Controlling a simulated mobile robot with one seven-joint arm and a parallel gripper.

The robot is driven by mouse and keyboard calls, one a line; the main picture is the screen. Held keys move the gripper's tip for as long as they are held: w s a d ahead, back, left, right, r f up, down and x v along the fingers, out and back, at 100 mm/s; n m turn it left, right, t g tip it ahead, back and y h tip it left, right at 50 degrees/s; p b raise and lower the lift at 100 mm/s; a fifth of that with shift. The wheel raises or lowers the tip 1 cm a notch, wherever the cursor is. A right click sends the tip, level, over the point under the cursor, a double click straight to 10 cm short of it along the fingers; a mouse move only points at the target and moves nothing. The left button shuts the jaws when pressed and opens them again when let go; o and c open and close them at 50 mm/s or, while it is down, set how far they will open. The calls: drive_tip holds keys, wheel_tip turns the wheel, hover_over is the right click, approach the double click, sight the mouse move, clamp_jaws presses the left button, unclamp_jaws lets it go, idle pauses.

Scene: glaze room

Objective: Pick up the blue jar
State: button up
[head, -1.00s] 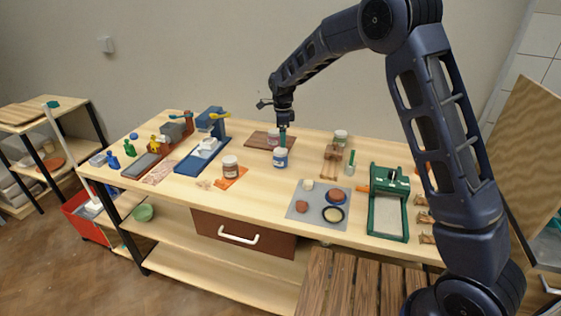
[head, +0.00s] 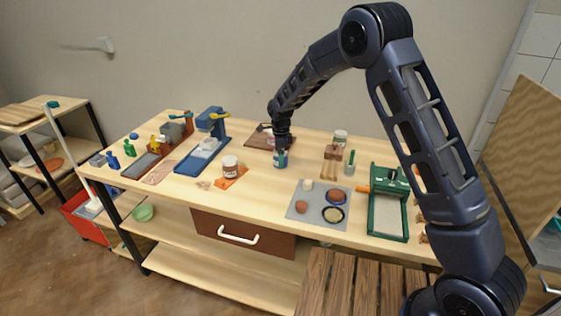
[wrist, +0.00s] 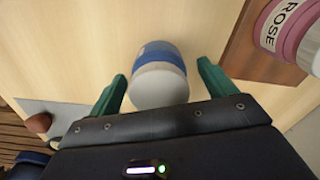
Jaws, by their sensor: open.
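The blue jar (head: 280,161) stands upright on the wooden table, partly hidden by my gripper (head: 282,149) above it in the head view. In the wrist view the blue jar (wrist: 159,72) shows its pale lid and blue band. My gripper (wrist: 160,90) is open, with one green finger on each side of the jar's lid. I see a gap between each finger and the jar, and the jaws hold nothing.
A brown-labelled jar (head: 230,166) is to the left on an orange sheet. A grey mat (head: 301,204) with round pieces lies in front. Bare table surrounds the blue jar.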

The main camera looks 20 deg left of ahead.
drive_tip(key=shift+f, duration=0.55)
drive_tip(key=shift+c, duration=0.2)
drive_tip(key=c, duration=1.2)
drive_tip(key=shift+o, duration=0.2)
